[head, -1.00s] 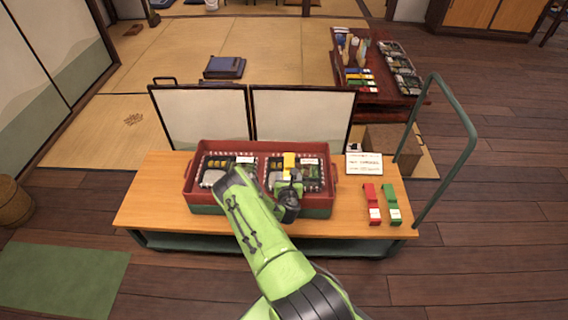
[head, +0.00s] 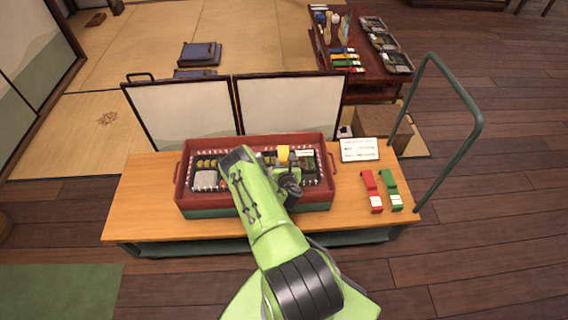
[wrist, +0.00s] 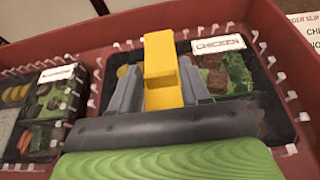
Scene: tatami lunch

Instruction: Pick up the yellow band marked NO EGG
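The yellow band (wrist: 162,70) stands between the two fingers of my gripper (wrist: 160,92) in the wrist view, with a finger against each side. No NO EGG lettering is visible on it. In the head view the yellow band (head: 283,153) shows just beyond my wrist. Behind and below it is a lunch box (wrist: 232,72) with a white CHICKEN label (wrist: 218,45). I cannot tell whether the band touches that box. My arm hides part of the box in the head view.
A red crate (head: 190,196) holds the lunch boxes; a second labelled box (wrist: 48,105) lies on the left. Red (head: 371,190) and green (head: 390,188) bands lie right of the crate, near an order card (head: 359,149). Two screens (head: 290,105) stand behind, and a green rail (head: 470,125) rises at right.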

